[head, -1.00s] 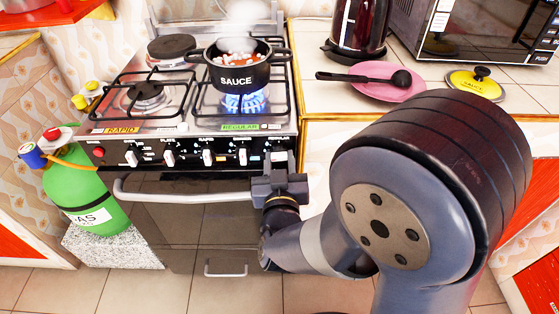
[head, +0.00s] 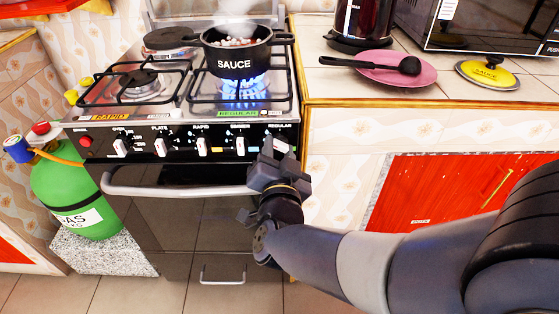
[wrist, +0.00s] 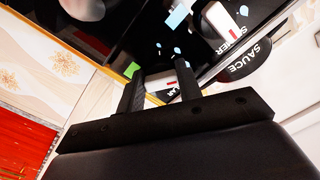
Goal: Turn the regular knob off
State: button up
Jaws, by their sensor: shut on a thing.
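The stove's control panel (head: 180,144) carries a row of white knobs, labelled above. The regular knob (head: 281,145), at the right end under the REGULAR label, is mostly hidden by my gripper (head: 276,150). In the wrist view the white knob (wrist: 160,84) sits between the two dark fingers (wrist: 158,88) of my gripper, which is shut on it. A blue flame (head: 240,88) burns under the black SAUCE pot (head: 235,58). The wrist view also shows the neighbouring simmer knob (wrist: 222,20).
The oven handle bar (head: 180,191) runs just below and left of my gripper. A green gas bottle (head: 70,195) stands at the left. A pink plate with a black ladle (head: 400,68) and a yellow lid (head: 487,74) lie on the counter at right.

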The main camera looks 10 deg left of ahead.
jog(key=m+b, duration=0.5)
jog(key=m, duration=0.1)
jog(key=shift+f+m, duration=0.1)
jog(key=shift+m, duration=0.2)
jog(key=m+b, duration=0.1)
jog(key=m, duration=0.1)
jog(key=m+b, duration=0.2)
jog(key=shift+a+r+m+b, duration=0.1)
jog(key=shift+r+m+b, duration=0.1)
jog(key=shift+m+b, duration=0.15)
jog(key=shift+r, duration=0.1)
jog(key=o, duration=1)
jog(key=shift+c, duration=0.2)
jog(key=shift+s, duration=0.15)
jog(key=p+v, duration=0.3)
jog(key=v, duration=0.7)
jog(key=shift+s, duration=0.3)
